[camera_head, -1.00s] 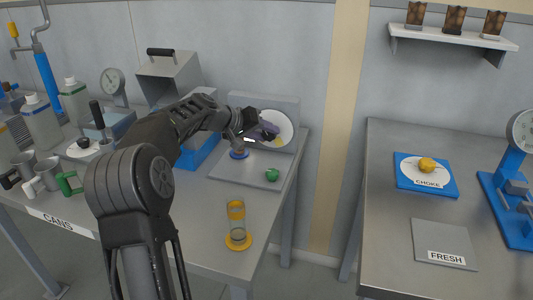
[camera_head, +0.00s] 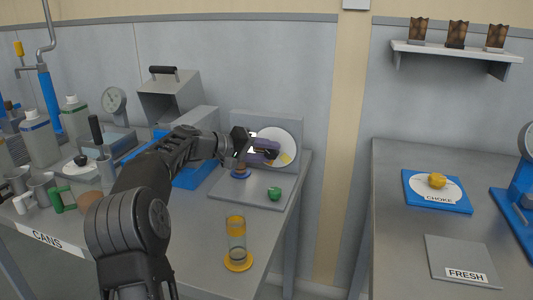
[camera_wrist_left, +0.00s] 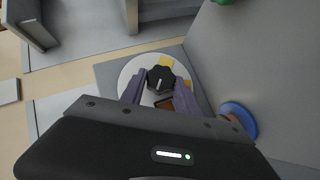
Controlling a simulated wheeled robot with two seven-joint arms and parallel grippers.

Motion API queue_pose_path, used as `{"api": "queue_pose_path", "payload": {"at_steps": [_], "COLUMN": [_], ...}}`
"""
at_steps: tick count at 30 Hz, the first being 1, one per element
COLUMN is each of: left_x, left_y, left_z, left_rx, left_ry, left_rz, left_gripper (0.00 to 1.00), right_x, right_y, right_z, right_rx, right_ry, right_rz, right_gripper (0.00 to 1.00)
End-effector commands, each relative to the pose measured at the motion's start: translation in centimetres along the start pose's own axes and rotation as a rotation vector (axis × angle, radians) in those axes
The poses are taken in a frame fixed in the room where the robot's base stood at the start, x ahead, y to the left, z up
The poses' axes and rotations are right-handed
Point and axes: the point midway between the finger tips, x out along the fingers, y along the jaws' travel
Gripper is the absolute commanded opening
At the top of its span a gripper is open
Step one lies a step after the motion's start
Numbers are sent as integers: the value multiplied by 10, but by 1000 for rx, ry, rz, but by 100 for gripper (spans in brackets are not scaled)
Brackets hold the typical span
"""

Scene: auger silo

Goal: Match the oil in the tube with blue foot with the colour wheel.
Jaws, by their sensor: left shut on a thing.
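The colour wheel is a white disc (camera_head: 287,139) with a yellow patch, on a grey upright panel (camera_head: 294,122). Its black knob shows in the left wrist view (camera_wrist_left: 160,79), between the purple fingers of my left gripper (camera_head: 268,152). The gripper is shut on this knob. The tube with blue foot (camera_head: 241,174) stands on the grey plate in front of the panel, and my gripper hides its upper part. Brownish oil shows low in it. In the left wrist view its blue foot (camera_wrist_left: 238,115) is at the right. My right gripper is not in view.
A tube with yellow foot (camera_head: 238,259) stands at the near table edge. Cans and bottles crowd the left. A second table (camera_head: 400,240) stands right, across a gap.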

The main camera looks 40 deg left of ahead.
Motion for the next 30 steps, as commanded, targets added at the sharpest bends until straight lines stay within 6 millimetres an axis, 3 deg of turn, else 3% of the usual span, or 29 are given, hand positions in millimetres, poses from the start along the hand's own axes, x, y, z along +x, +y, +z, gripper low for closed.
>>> {"api": "queue_pose_path", "payload": {"at_steps": [2,3,10,20,30], "left_x": [0,0,0,-3,-50], "left_y": [0,0,0,0,0], "left_z": [0,0,0,0,-1], "left_rx": [-2,-2,-1,0,1], "left_ry": [1,1,1,1,4], "left_rz": [0,0,0,-1,-2], "left_gripper": [0,40,59,59,59], "right_x": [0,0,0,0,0], "right_y": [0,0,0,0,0], "right_z": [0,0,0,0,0], "right_rx": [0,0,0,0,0], "right_ry": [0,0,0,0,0], "right_rz": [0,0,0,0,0], "right_gripper": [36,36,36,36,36]}}
